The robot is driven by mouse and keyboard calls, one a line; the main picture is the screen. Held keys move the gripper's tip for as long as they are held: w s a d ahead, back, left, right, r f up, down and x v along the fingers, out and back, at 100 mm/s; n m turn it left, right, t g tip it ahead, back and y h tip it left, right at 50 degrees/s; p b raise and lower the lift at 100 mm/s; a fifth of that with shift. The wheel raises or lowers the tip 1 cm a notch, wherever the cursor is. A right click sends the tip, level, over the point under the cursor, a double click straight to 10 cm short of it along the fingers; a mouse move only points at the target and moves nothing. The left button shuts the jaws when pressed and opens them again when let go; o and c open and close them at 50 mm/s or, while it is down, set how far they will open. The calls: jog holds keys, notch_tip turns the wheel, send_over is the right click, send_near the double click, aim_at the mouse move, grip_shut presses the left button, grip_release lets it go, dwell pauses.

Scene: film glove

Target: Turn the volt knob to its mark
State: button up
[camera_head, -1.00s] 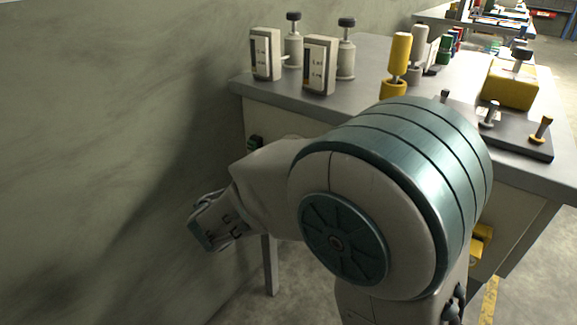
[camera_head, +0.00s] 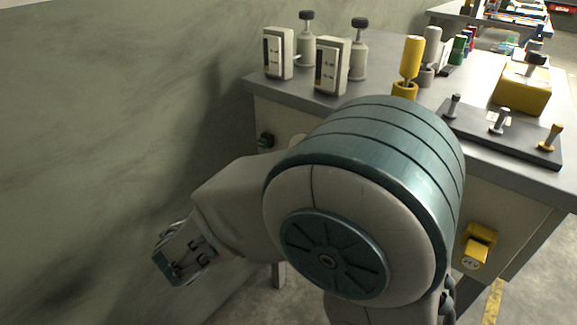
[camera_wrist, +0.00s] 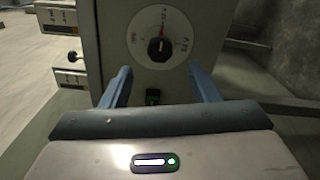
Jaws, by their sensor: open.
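The knob (camera_wrist: 158,47) is black and sits on a round white dial (camera_wrist: 141,39) on a grey panel in the wrist view. A thin red mark shows above the knob, near the dial's top. The dial's lettering is too small to read surely. My gripper (camera_wrist: 160,78) is open, with its blue fingers apart on either side below the dial, and nothing is between them in contact. In the head view my gripper (camera_head: 170,262) is low at the left, apart from the bench; my arm hides most of the panel and the knob there.
A dark green switch (camera_wrist: 152,96) is on the panel below the knob; it also shows in the head view (camera_head: 265,141). The bench (camera_head: 375,105) carries meters, a yellow post (camera_head: 411,58) and a lever block (camera_head: 520,137). A wall stands close at the left.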

jog(key=v, duration=0.5)
jog(key=shift+p, duration=0.3)
jog(key=s+d+r+m+g+p, duration=0.1)
jog(key=d+r+m+g+p, duration=0.1)
jog(key=d+r+g+p, duration=0.25)
jog(key=s+d+r+m+g+y+p, duration=0.1)
jog(key=d+r+m+g+p, duration=0.15)
jog(key=d+p, duration=0.4)
jog(key=s+d+r+m+g+p, duration=0.25)
jog(key=d+g+p, duration=0.2)
jog(key=d, duration=0.35)
jog(key=s+d+r+m+y+p, duration=0.1)
jog(key=s+r+m+y+p, duration=0.1)
jog(key=r+y+p, duration=0.3)
jog(key=s+d+r+m+y+p, duration=0.1)
jog(key=r+m+y+p, duration=0.3)
jog(key=r+p, duration=0.6)
jog(key=shift+s+d+r+y+p, duration=0.35)
jog(key=shift+s+d+r+y, duration=0.05)
jog(key=shift+d+r+y, duration=0.15)
